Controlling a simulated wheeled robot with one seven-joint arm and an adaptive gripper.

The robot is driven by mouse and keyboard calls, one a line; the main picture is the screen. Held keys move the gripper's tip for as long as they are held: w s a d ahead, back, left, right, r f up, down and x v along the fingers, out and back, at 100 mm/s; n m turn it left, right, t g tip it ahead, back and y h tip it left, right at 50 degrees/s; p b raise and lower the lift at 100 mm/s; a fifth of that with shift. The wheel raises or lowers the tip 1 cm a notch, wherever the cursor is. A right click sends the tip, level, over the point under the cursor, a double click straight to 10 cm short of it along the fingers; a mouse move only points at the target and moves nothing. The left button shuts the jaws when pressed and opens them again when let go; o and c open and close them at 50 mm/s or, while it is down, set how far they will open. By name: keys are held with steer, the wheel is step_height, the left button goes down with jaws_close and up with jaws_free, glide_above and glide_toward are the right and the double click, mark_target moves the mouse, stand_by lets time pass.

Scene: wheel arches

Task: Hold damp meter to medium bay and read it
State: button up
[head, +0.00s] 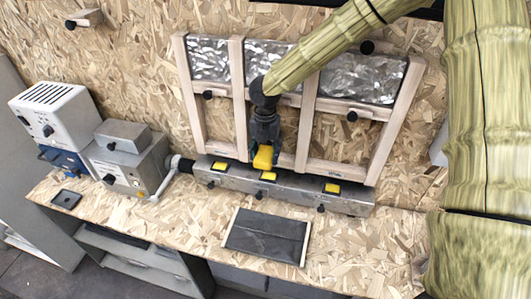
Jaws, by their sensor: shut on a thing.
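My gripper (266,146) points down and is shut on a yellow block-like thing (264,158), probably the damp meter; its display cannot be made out. It is in front of the lower part of a pale wooden frame (237,95) against the wall. The frame has three bays of different widths, with crumpled silver foil in their upper parts. The middle bay, medium in width (285,130), is right behind my gripper and partly hidden by it. The narrow bay (213,120) is to the left and the wide bay (345,135) to the right. Contact with the frame cannot be told.
A grey metal bar (300,192) with yellow patches runs along the frame's foot. A dark panel (265,238) lies on the chipboard bench (160,225). Grey and white machines (125,165) stand at left, with a small black device (66,199). The bench front right is clear.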

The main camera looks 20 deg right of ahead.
steer(key=shift+w+d, duration=0.15)
steer(key=shift+w, duration=0.1)
stand_by(0.9)
steer(key=shift+r, duration=0.1)
steer(key=s+a, duration=0.5)
steer(key=s, duration=0.3)
steer(key=shift+s+a, duration=0.15)
steer(key=shift+a, duration=0.15)
stand_by(0.9)
